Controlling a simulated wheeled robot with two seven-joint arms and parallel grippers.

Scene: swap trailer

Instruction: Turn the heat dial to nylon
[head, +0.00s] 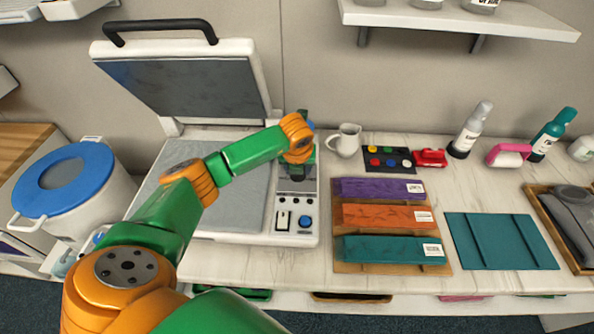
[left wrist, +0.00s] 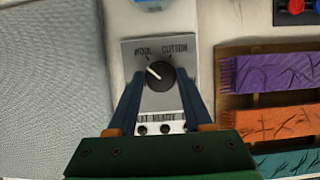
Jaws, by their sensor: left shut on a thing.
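The heat dial (left wrist: 162,77) is a round black knob on a grey plate of the press's control panel. Its white pointer aims up and left, towards the WOOL label (left wrist: 143,51). The COTTON label (left wrist: 175,49) is up and right of the knob. No nylon label shows; the lower part of the plate is partly covered by my gripper. My left gripper (left wrist: 158,84) has its two blue fingers shut on the dial, one on each side. In the head view my left arm hides most of the dial. My right gripper is not in view.
The heat press (head: 223,185) stands with its lid (head: 182,85) raised. Its panel has a rocker switch (head: 282,220) and a blue button (head: 305,221).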

